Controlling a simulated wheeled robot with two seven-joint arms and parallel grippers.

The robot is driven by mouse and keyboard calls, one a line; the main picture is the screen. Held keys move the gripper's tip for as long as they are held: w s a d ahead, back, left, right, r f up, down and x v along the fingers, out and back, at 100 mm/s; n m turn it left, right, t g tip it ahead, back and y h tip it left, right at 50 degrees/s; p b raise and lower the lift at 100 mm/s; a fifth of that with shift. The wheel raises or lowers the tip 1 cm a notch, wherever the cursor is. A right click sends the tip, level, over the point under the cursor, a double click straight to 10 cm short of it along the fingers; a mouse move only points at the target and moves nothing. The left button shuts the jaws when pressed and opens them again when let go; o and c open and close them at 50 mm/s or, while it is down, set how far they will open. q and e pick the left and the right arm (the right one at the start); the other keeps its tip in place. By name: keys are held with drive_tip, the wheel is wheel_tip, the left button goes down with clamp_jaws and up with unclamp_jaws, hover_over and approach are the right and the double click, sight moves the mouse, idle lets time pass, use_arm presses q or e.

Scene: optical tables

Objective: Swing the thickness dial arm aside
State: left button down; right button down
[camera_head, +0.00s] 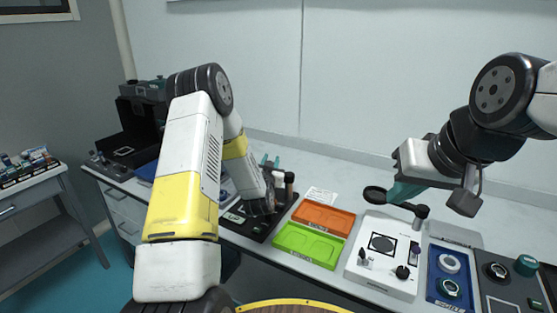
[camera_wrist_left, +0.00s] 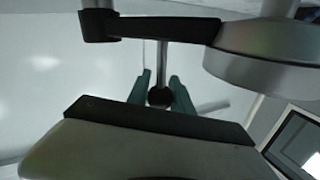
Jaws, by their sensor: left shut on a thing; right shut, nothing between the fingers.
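The thickness dial arm is a black bar (camera_wrist_left: 165,28) with a silver round dial (camera_wrist_left: 270,42) at its right end and a post collar at its left, in the left wrist view. A thin rod hangs from it to a dark round knob (camera_wrist_left: 160,96). My left gripper (camera_wrist_left: 161,90) has its teal fingers on either side of this knob and is shut on it. In the head view my left gripper (camera_head: 270,162) is beside an upright post (camera_head: 289,184) on a dark base; my wrist hides much of that gauge. My right gripper (camera_head: 397,192) is shut and empty, above the white device.
A dark ring on an arm (camera_head: 375,194) is close to my right gripper, over the white device (camera_head: 384,252). Orange (camera_head: 323,217) and green (camera_head: 309,245) trays lie between the arms. A blue tray (camera_head: 449,278) is at the right.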

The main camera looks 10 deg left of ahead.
use_arm(q)
drive_tip(key=w+d+m+g+h, duration=0.2)
drive_tip(key=w+m+g+h, duration=0.4)
drive_tip(key=m+h, duration=0.5)
drive_tip(key=shift+d+g+h, duration=0.15)
drive_tip(key=shift+g+h, duration=0.55)
drive_tip(key=shift+h, duration=1.4)
drive_tip(key=c, duration=1.1)
unclamp_jaws()
drive_tip(key=shift+d, duration=0.1)
drive_tip(key=shift+c, duration=0.2)
drive_tip(key=v, duration=0.7)
drive_tip(key=shift+s+a, duration=0.25)
drive_tip(key=shift+a, duration=0.05)
